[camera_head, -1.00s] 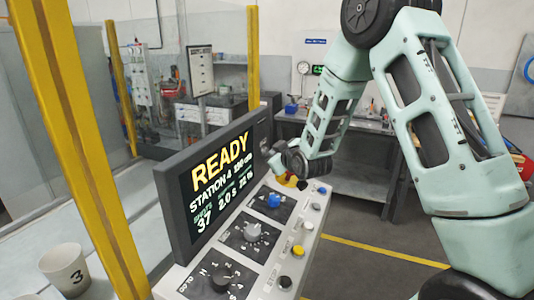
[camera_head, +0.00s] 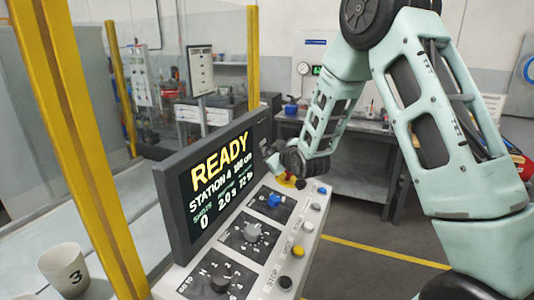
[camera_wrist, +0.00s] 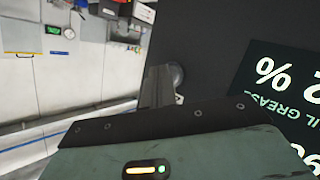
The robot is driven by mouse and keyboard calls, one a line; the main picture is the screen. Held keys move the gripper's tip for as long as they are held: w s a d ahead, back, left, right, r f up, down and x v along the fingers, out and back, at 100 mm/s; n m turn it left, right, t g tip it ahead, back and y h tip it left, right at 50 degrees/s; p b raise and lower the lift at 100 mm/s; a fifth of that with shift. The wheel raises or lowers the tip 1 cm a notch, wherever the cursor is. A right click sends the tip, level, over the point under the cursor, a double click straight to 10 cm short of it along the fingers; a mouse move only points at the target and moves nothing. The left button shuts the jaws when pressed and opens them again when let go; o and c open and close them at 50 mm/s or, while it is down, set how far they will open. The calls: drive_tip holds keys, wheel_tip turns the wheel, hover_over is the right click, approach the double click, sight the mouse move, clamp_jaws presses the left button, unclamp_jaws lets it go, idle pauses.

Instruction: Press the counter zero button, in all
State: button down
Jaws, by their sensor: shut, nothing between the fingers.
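The control panel (camera_head: 262,262) has a column of small round buttons along its right side: grey ones (camera_head: 316,207), a yellow one (camera_head: 297,251) and a black one (camera_head: 284,282). I cannot read which one is marked counter zero. The screen (camera_head: 215,190) reads READY, STATION 4, and a count of 0 at lower left. My gripper (camera_head: 270,152) is shut and empty at the panel's far end, beside the screen's right edge. In the wrist view its fingers (camera_wrist: 160,85) are together, next to a small round grey piece (camera_wrist: 177,75).
A blue knob (camera_head: 273,200), a grey knob (camera_head: 252,232) and a black knob (camera_head: 220,284) stand on the panel. A red control (camera_head: 289,178) on yellow is under my wrist. A yellow post (camera_head: 85,150) and a cup marked 3 (camera_head: 62,268) are at left.

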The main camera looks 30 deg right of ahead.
drive_tip(key=shift+s+d, duration=0.45)
drive_tip(key=shift+s, duration=0.15)
drive_tip(key=shift+s+b, duration=0.1)
drive_tip(key=shift+b, duration=0.2)
drive_tip(key=s+d, duration=0.1)
drive_tip(key=s, duration=0.1)
drive_tip(key=s+d+b, duration=0.1)
drive_tip(key=d, duration=0.1)
drive_tip(key=shift+s, duration=0.4)
idle(0.4)
